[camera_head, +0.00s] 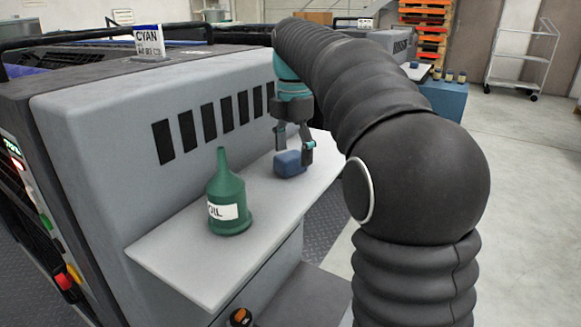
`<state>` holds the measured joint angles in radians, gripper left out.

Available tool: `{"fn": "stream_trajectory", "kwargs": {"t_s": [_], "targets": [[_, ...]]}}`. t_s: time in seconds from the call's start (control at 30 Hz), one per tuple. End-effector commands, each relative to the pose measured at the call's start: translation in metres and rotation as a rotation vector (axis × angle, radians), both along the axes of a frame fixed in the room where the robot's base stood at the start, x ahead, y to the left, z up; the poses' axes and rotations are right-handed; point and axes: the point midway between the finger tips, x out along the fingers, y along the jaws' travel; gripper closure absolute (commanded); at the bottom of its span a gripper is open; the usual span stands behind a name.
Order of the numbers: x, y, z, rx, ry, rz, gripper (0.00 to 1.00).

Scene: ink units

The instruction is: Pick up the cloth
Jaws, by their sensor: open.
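The cloth (289,164) looks like a small folded blue bundle. It lies on a light grey shelf (190,268) that juts from the side of the ink unit. My gripper (293,150) points down right over the cloth, with one finger visible at its right side and the other at its left or behind it. The jaws are open. I cannot tell whether the fingers touch the cloth.
A green oil can (227,196) with an upright spout stands on the shelf, left of and nearer than the cloth. The grey ink unit (95,130) with dark vents rises behind the shelf. A white cart (523,62) stands far right on open floor.

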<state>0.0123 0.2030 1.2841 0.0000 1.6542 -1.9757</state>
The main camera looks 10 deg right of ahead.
Motion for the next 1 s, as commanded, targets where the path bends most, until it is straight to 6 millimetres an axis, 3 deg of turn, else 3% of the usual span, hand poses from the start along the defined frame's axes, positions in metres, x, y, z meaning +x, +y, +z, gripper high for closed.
{"fn": "stream_trajectory", "kwargs": {"t_s": [0.13,0.43,0.67,0.77,1.0], "targets": [[0.000,0.000,-0.018,0.000,0.001,0.000,0.19],[0.000,0.000,-0.021,0.000,0.000,0.000,0.19],[0.000,0.000,-0.021,0.000,0.000,0.000,0.72],[0.000,0.000,-0.021,0.000,0.000,0.000,0.77],[0.000,0.000,-0.020,0.000,0.000,0.000,0.77]]}}
